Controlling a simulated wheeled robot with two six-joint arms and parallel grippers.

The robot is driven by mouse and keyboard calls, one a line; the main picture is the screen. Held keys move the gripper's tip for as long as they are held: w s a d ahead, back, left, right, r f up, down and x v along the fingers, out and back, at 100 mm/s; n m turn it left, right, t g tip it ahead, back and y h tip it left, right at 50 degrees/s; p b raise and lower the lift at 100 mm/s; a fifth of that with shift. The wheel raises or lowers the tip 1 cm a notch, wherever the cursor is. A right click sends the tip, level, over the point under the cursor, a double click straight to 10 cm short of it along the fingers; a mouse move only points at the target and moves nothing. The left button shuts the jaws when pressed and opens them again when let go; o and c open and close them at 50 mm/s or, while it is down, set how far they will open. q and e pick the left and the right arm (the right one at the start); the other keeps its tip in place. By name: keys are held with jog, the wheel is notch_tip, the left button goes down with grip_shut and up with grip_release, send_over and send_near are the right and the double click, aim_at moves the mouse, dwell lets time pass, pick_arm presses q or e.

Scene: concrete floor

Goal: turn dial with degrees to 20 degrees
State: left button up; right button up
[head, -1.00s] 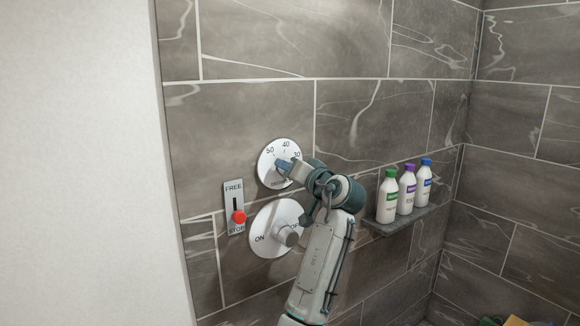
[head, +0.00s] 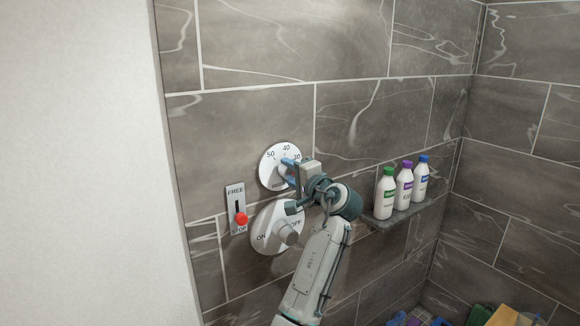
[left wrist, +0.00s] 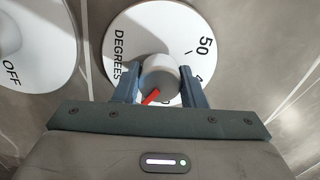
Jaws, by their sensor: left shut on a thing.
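The round white degrees dial (head: 268,166) is on the tiled wall, with 50, 40 and 30 visible around its upper edge. It also shows in the left wrist view (left wrist: 137,32). My left gripper (head: 288,170) is at the dial. In the left wrist view its two fingers (left wrist: 158,84) are on either side of the grey knob (left wrist: 158,72), shut on it. The knob's red pointer (left wrist: 152,97) points down and slightly left in that view, away from the 50. The number at its tip is mostly hidden by the gripper. My right gripper is out of view.
Below is a white ON/OFF dial (head: 263,232) with a grey knob (head: 289,234), close under my gripper. A FREE/STOP slider (head: 236,200) with a red knob is at left. Several bottles (head: 404,188) stand on a shelf (head: 400,216) right of my arm.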

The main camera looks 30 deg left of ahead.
pick_arm(q)
jog(key=shift+m+p, duration=0.3)
jog(key=shift+m, duration=0.2)
jog(key=o, duration=1)
jog(key=shift+s+d+f, duration=0.1)
jog(key=shift+d, duration=0.2)
jog(key=b+v, duration=0.5)
jog(key=v, duration=0.5)
